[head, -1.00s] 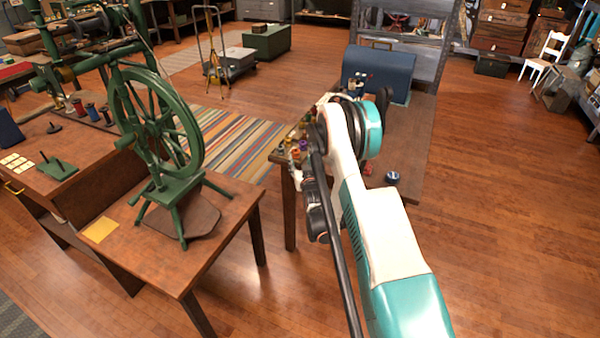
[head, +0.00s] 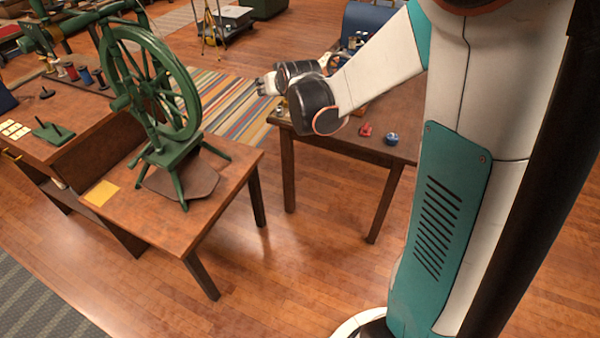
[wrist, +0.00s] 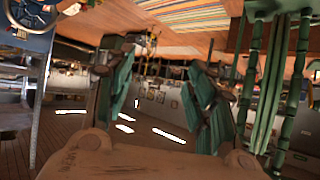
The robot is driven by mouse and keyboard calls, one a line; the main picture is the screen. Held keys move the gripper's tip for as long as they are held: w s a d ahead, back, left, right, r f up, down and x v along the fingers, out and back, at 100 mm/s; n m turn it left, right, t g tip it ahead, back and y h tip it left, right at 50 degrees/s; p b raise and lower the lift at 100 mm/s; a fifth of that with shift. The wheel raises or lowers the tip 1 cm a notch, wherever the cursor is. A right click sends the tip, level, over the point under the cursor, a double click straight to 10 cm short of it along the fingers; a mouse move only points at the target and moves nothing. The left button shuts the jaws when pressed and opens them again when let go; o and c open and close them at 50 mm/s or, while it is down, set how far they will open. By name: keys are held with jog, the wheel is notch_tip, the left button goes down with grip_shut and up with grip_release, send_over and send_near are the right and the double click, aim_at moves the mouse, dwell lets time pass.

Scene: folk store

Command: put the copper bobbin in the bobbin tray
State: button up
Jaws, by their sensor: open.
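My gripper (head: 264,86) is in the air at the left end of the right-hand table, pointing left. In the wrist view, its two green-padded fingers (wrist: 162,95) are apart with nothing between them. A dark strip with several coloured bobbins (head: 85,76) stands on the left table; I cannot tell for sure whether it is the bobbin tray. Small brass-coloured pieces (head: 283,106) show at the right-hand table's left corner, under my wrist. I cannot tell whether the copper bobbin is among them, since my arm hides part of that table.
A green spinning wheel (head: 165,100) stands on the near left table (head: 215,210), between the bobbin strip and open floor. A red piece (head: 365,129) and a blue round piece (head: 391,139) lie on the right-hand table (head: 345,146). Floor between the tables (head: 270,250) is free.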

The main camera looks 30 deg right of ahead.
jog(key=s+a+r+n+g+y, duration=0.1)
jog(key=s+a+r, duration=0.15)
jog(key=s, duration=0.65)
jog(key=s+a+r+g, duration=0.15)
jog(key=s+a, duration=0.25)
jog(key=s, duration=0.5)
jog(key=s+a+f+g, duration=0.1)
jog(key=s, duration=0.7)
jog(key=s+a+f+g, duration=0.1)
jog(key=s+a, duration=0.1)
jog(key=s, duration=0.6)
jog(key=shift+s+f+n, duration=0.2)
jog(key=shift+f+n, duration=0.1)
jog(key=shift+a, duration=0.1)
